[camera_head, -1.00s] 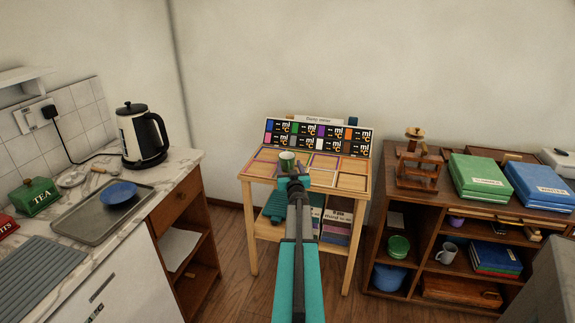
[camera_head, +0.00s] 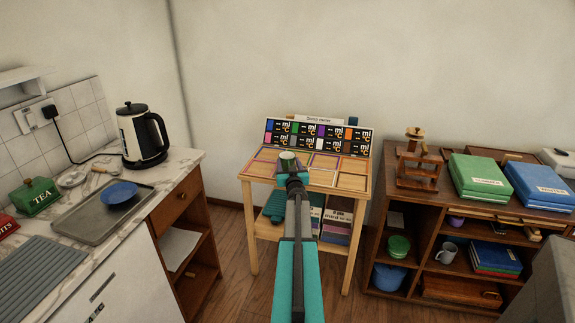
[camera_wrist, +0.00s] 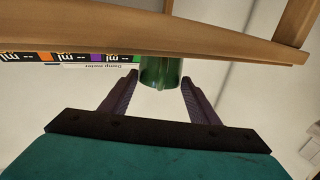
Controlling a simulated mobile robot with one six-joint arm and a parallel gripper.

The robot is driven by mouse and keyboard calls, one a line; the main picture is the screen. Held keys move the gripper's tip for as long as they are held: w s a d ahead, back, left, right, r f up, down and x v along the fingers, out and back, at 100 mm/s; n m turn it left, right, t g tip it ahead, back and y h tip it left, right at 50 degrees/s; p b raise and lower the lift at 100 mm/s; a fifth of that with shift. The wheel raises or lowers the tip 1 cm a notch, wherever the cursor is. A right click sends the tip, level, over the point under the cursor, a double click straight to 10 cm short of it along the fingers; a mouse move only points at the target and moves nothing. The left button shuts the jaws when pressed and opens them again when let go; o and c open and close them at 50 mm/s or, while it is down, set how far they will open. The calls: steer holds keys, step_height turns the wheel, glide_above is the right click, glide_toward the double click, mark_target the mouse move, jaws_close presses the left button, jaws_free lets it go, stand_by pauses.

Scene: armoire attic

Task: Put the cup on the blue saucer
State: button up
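A green cup (camera_head: 288,161) stands on the small wooden table, near its left side. In the wrist view the green cup (camera_wrist: 160,72) shows upside down between and just beyond my fingertips. My gripper (camera_wrist: 162,80) is open, one finger on each side of the cup, with narrow gaps visible. In the head view my gripper is mostly hidden behind my own wrist, just in front of the cup. The blue saucer (camera_head: 119,193) lies on a grey tray (camera_head: 92,214) on the counter at the left, with nothing on it.
A kettle (camera_head: 142,135) and a green tea tin (camera_head: 36,196) stand near the tray. A label board (camera_head: 318,137) stands along the table's back. A shelf unit (camera_head: 380,187) at the right holds green and blue boxes and a grey mug (camera_head: 447,252).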

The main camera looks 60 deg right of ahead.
jaws_close()
steer(key=shift+r, duration=0.1)
steer(key=shift+r, duration=0.5)
step_height(320, 180, up, 2)
steer(key=shift+r+p, duration=0.25)
steer(key=shift+p, duration=0.1)
steer(key=s+a+b, duration=0.1)
steer(key=s+a, duration=0.1)
steer(key=a, duration=0.5)
steer(key=s+a+r+b, duration=0.1)
steer(key=s+a, duration=0.2)
steer(key=a, duration=0.5)
steer(key=shift+s+r, duration=0.15)
steer(key=shift+s, duration=0.2)
